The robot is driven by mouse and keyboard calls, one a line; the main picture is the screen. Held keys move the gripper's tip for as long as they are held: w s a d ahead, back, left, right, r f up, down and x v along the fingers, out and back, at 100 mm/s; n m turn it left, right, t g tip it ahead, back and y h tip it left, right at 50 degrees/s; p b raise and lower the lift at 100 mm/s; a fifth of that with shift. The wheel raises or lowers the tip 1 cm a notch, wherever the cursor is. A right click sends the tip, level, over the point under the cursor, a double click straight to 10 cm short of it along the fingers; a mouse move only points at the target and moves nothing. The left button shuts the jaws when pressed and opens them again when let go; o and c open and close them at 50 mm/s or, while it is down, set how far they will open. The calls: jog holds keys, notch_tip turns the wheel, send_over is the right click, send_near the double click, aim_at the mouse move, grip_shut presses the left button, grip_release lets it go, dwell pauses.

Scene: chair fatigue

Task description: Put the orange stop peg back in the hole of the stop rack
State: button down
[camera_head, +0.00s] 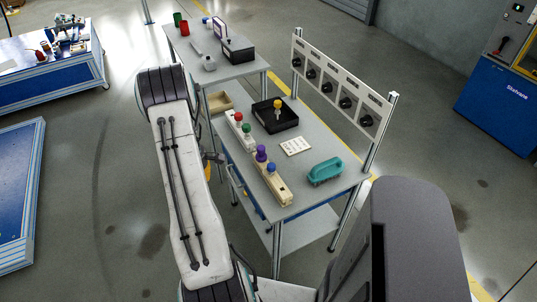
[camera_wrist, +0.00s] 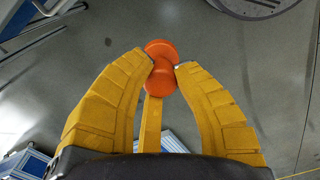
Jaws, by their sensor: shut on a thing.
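My gripper (camera_wrist: 163,65) has yellow fingers and is shut on the orange stop peg (camera_wrist: 160,79), seen in the wrist view with its round head up between the fingertips. The floor lies behind it there. In the head view, my gripper is mostly hidden behind my arm; a little yellow of it shows left of the workbench. A cream rack holds red and green pegs (camera_head: 240,125), and purple and blue pegs stand on its nearer part (camera_head: 284,194). I cannot tell from these frames which hole is the stop hole.
The grey workbench (camera_head: 318,146) carries a black tray (camera_head: 289,120) with a yellow-topped peg, a white card (camera_head: 296,146), a teal brush (camera_head: 325,171) and a tan box (camera_head: 221,102). A panel with several black knobs (camera_head: 337,86) stands along its far edge. Floor is open at left.

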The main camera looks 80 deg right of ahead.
jog(key=s+d+r+n, duration=0.1)
jog(key=s+d+r, duration=0.1)
jog(key=s, duration=0.6)
jog(key=s+d+r+n+p, duration=0.1)
jog(key=s+d+r, duration=0.2)
jog(key=s, duration=0.6)
jog(key=s+d+r+n+p, duration=0.1)
jog(key=s+d+r, duration=0.2)
jog(key=s, duration=0.6)
jog(key=shift+r, duration=0.35)
jog(key=shift+f+b, duration=0.15)
jog(key=shift+b, duration=0.4)
notch_tip(320, 180, down, 6)
jog(key=b, duration=0.5)
jog(key=shift+r, duration=0.2)
jog(key=shift+b, duration=0.85)
jog(key=shift+f+b, duration=1.65)
jog(key=shift+f, duration=0.45)
jog(key=c, duration=1)
grip_release()
